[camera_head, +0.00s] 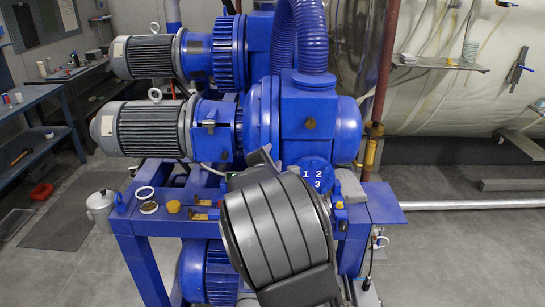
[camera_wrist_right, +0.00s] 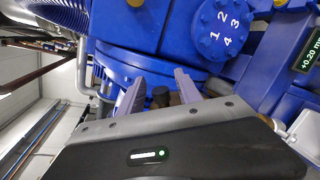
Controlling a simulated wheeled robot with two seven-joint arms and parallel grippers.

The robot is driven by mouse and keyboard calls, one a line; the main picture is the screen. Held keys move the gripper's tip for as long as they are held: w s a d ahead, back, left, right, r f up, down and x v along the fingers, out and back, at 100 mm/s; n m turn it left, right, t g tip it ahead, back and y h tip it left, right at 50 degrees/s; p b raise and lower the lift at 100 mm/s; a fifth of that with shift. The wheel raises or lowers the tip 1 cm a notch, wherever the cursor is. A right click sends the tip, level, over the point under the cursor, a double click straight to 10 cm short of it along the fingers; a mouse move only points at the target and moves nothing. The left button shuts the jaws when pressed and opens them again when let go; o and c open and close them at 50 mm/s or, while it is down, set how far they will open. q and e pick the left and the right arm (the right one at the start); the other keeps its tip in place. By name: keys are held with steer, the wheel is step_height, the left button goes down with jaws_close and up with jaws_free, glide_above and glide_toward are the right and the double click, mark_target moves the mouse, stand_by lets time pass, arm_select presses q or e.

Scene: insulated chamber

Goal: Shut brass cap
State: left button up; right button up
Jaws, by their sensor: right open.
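My right gripper (camera_wrist_right: 157,87) is open in the right wrist view, its two pale fingers apart and pointing at the blue pump. Between and beyond the fingers are a small dark knob (camera_wrist_right: 160,97) and a brownish part, perhaps brass. I cannot tell whether either finger touches them. In the head view my right arm covers the lower middle and hides the fingertips. A round brass-coloured piece (camera_head: 310,123) sits on the pump's blue housing; a similar one (camera_wrist_right: 136,2) shows at the wrist view's top edge. I cannot tell which is the named cap. My left gripper is out of view.
A blue flange numbered 1 to 4 (camera_wrist_right: 222,25) is close beyond the right gripper. Blue pumps with grey motors (camera_head: 145,128) fill the centre. The floor at right is open.

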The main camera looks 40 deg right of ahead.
steer(key=shift+w+d+f, duration=0.2)
steer(key=shift+w+d, duration=0.2)
steer(key=shift+d, duration=0.05)
steer(key=shift+c, duration=0.4)
jaws_close()
